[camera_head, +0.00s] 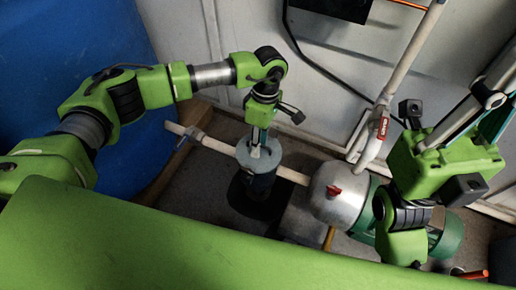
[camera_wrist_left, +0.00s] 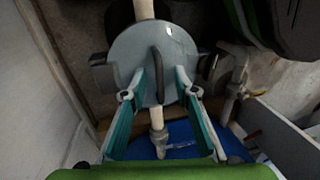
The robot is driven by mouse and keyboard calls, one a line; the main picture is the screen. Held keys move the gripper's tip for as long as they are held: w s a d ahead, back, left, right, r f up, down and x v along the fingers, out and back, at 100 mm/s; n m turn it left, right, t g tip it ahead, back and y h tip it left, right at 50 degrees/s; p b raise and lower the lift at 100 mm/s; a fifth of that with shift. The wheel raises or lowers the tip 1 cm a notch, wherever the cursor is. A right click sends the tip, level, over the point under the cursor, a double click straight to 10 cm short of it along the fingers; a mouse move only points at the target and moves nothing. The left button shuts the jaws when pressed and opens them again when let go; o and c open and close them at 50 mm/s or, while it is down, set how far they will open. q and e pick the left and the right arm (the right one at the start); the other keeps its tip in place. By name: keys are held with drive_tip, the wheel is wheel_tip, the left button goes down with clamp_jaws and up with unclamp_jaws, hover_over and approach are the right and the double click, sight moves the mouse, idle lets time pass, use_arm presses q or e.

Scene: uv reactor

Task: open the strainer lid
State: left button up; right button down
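The strainer lid (camera_head: 262,164) is a round grey disc on top of the dark strainer body (camera_head: 261,186). In the left wrist view the lid (camera_wrist_left: 136,48) fills the upper middle, with a raised narrow bar handle (camera_wrist_left: 157,72) across it. My left gripper (camera_head: 257,147) points down over the lid. In the wrist view its two teal fingers (camera_wrist_left: 160,93) are spread, one on each side of the bar, with gaps. I cannot tell whether the tips touch the lid. My right gripper (camera_head: 497,105) is at the right edge, partly cut off, away from the lid.
A white pipe (camera_head: 212,142) runs through the strainer to a silver and green pump (camera_head: 338,188) with a red knob (camera_head: 334,192). A pale upright pipe with a red-handled valve (camera_head: 382,126) stands behind. A blue tank (camera_head: 60,45) is at left, and a white wall (camera_head: 340,60) closes the back.

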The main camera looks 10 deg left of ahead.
use_arm(q)
drive_tip(key=shift+f, duration=0.1)
clamp_jaws()
